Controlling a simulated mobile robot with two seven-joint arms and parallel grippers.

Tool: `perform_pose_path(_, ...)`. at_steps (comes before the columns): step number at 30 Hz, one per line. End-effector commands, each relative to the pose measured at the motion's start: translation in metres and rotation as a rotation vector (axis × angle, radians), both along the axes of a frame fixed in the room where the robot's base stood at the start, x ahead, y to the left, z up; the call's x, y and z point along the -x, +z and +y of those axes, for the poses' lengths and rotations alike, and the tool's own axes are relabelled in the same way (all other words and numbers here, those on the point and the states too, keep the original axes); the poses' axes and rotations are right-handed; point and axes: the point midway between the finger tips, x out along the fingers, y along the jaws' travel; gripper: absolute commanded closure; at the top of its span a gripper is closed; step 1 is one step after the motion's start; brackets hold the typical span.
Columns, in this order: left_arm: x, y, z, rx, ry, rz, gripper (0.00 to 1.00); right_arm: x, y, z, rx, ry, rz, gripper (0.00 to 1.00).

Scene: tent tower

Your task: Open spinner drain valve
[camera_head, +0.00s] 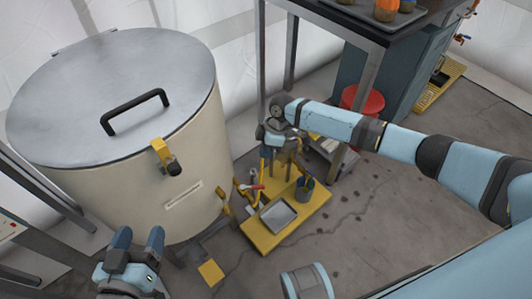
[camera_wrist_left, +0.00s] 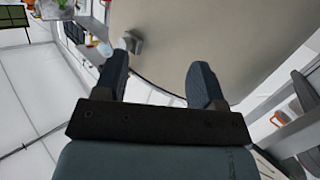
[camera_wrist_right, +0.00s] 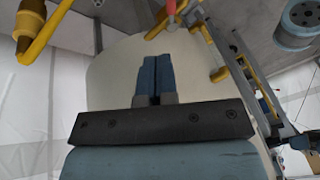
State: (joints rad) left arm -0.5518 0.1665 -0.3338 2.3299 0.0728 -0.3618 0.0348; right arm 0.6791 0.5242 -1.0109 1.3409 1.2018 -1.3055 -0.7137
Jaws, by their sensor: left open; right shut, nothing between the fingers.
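The spinner is a large cream drum (camera_head: 130,195) with a grey lid at the left. A small red lever (camera_head: 256,187) with yellow pipework shows low at the drum's right side; it looks like the drain valve's handle, though its setting is too small to tell. A red piece (camera_wrist_right: 171,8) also shows at the top of the right wrist view, just beyond the fingertips. My right gripper (camera_wrist_right: 157,58) is shut and empty, pointing down beside the drum. My left gripper (camera_head: 138,240) is open and empty in front of the drum, low at the left.
A yellow platform (camera_head: 262,238) holds a grey tray (camera_head: 278,215) and a dark bucket (camera_head: 304,188). A red tub (camera_head: 362,101) stands under the dark bench (camera_head: 345,22) at the back. The cracked grey floor (camera_head: 365,215) is open at the right.

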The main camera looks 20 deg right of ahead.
Motion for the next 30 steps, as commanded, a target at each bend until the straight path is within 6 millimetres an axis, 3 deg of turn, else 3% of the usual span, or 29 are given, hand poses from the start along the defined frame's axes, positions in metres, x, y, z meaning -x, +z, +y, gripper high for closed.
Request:
perform_pose_path(3,-0.003,0.011,-0.006,0.040,-0.012,-0.067,0.36,0.003,-0.029,0.010,0.001,0.000,0.001,1.00)
perform_pose_path(12,-0.003,0.047,-0.019,0.140,-0.047,-0.222,0.36,0.015,-0.083,0.027,0.001,0.000,0.000,1.00)
perform_pose_path(19,-0.001,0.061,-0.022,0.180,-0.060,-0.279,0.36,0.027,-0.100,0.031,0.000,0.000,-0.001,1.00)
perform_pose_path(30,-0.001,0.065,-0.023,0.186,-0.062,-0.289,0.36,0.029,-0.102,0.032,0.001,-0.002,-0.001,1.00)
